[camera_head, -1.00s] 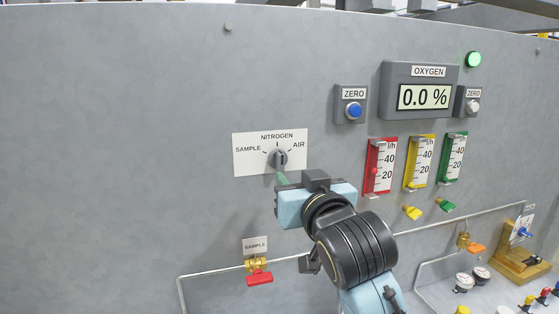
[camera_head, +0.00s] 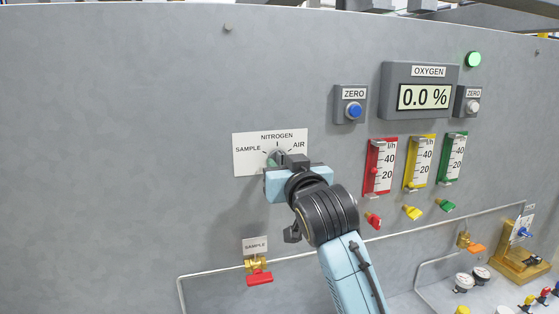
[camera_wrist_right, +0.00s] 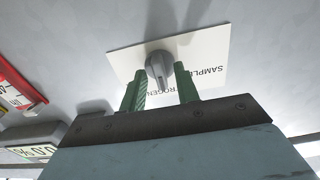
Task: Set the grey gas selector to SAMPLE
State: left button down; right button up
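The grey gas selector (camera_wrist_right: 160,68) is a small knob on a white plate (camera_head: 242,163) marked SAMPLE at left, NITROGEN at top and AIR at right. In the head view my right gripper (camera_head: 275,160) is up against the plate and hides most of the knob. In the right wrist view its two green fingers (camera_wrist_right: 160,80) stand open on either side of the knob, with small gaps visible. I cannot tell exactly which mark the knob points to now. My left gripper is out of view.
Red, yellow and green flow meters (camera_head: 381,166) stand right of my gripper, with coloured knobs below. The oxygen display (camera_head: 424,97) reads 0.0 %. A red-handled sample valve (camera_head: 259,278) and pipe lie below. The panel at left is clear.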

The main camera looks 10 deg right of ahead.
grip_shut()
jog(key=n, duration=0.4)
jog(key=shift+n, duration=0.4)
jog(key=n, duration=0.2)
jog(key=shift+n, duration=1.2)
